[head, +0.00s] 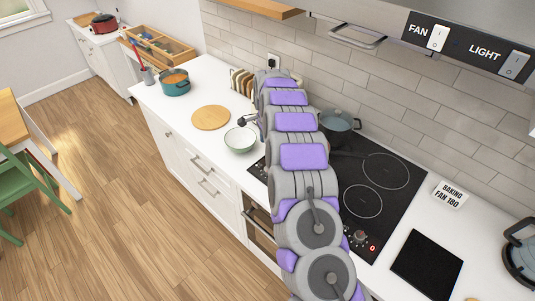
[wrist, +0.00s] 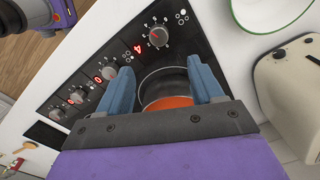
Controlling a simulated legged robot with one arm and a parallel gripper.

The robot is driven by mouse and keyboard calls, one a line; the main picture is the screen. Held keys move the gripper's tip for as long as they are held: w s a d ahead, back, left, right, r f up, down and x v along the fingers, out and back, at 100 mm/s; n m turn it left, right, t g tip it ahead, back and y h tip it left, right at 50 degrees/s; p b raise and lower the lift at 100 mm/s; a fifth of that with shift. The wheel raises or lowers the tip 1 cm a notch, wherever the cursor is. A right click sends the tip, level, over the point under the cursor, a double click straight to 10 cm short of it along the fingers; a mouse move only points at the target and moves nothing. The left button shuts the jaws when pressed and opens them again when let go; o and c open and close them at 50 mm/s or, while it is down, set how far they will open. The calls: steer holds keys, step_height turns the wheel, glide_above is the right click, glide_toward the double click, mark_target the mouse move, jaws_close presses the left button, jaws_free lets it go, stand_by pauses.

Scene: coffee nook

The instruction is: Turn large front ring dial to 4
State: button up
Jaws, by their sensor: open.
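The black cooktop (head: 395,190) has a row of control dials. In the wrist view the dial nearest the bowl (wrist: 158,36) has a red display reading 4 (wrist: 137,48). The adjacent dial (wrist: 110,72) has a display reading 0, and more dials (wrist: 77,95) follow it. In the head view one dial (head: 361,237) shows beside a red 0; my arm hides others. My gripper (wrist: 161,66) is open with empty jaws, above the cooktop and apart from the dials. An orange, glowing-looking round area (wrist: 168,102) shows between its fingers.
A white bowl (head: 240,139) stands left of the cooktop. A grey pot (head: 338,124) stands at its back. A toaster (wrist: 290,85) is near the bowl. A round board (head: 211,117), teal pot (head: 175,82) and black square (head: 427,264) lie on the counter.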

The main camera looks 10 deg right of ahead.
step_height(320, 180, up, 4)
steer(key=shift+f, duration=0.25)
stand_by(0.4)
steer(key=s+a+r+n+b, duration=0.15)
steer(key=s+r+n, duration=0.3)
steer(key=s, duration=0.65)
steer(key=s+a+r+n+b, duration=0.1)
steer(key=s+r+n+b, duration=0.4)
steer(key=s, duration=0.6)
steer(key=s+f+n, duration=0.1)
steer(key=s+n, duration=0.1)
steer(key=s, duration=0.8)
steer(key=s+d+f+n+g+b, duration=0.1)
steer(key=s+f+n, duration=0.1)
steer(key=s, duration=0.8)
steer(key=s+d+f+n+b, duration=0.1)
steer(key=s+n, duration=0.1)
steer(key=s, duration=0.9)
steer(key=shift+d+f+g, duration=0.2)
steer(key=shift+d+g, duration=0.05)
steer(key=shift+g, duration=0.15)
